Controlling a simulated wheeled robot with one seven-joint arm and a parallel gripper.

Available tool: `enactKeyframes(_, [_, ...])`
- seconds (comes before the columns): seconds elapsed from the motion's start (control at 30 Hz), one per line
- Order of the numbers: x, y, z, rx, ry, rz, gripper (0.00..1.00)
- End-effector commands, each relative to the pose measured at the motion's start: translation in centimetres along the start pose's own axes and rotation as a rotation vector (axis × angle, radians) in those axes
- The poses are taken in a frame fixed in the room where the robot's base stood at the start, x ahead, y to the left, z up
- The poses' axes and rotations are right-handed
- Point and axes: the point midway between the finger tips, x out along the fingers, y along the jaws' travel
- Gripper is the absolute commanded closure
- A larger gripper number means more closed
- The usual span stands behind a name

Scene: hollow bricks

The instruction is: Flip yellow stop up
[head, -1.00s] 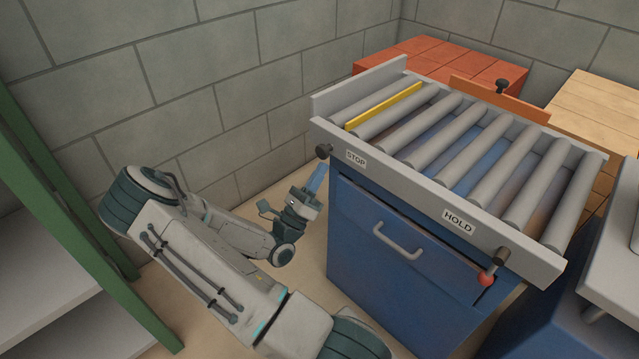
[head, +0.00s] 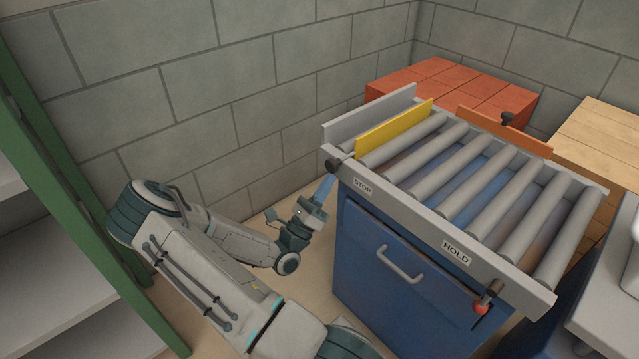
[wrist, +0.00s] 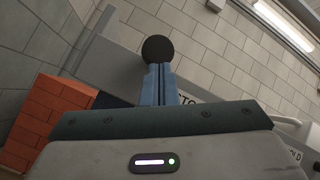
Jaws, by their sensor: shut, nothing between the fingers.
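The yellow stop (head: 395,127) stands up as a broad plate between the rollers at the far left end of the roller conveyor (head: 470,165). Its dark round knob (head: 334,165) is on the conveyor's side rail, beside the STOP label (head: 362,186). My gripper (head: 327,181) has its blue fingers shut and empty, pointing up just below that knob. In the wrist view the closed fingers (wrist: 160,83) reach the lower edge of the dark knob (wrist: 158,48); I cannot tell whether they touch it. The STOP label is partly hidden behind the gripper there.
A red-tipped lever (head: 482,307) is by the HOLD label (head: 456,252). An orange plate (head: 500,131) stands at the conveyor's far side. Red bricks (head: 440,83) and tan blocks (head: 590,130) are behind. A green-framed shelf (head: 75,190) is at left. Below the conveyor is a blue cabinet (head: 400,290).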

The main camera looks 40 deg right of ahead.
Motion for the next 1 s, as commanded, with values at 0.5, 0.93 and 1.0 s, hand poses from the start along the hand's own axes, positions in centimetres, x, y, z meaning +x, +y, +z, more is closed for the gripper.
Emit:
enactKeyframes(0.5, [0.9, -0.7, 0.5, -0.003, 0.004, -0.006, 1.00])
enactKeyframes(0.93, [-4.7, 0.1, -1.7, 0.003, -0.005, 0.008, 1.00])
enactKeyframes(1.0, [-6.3, 0.1, -1.6, 0.003, -0.006, 0.007, 1.00])
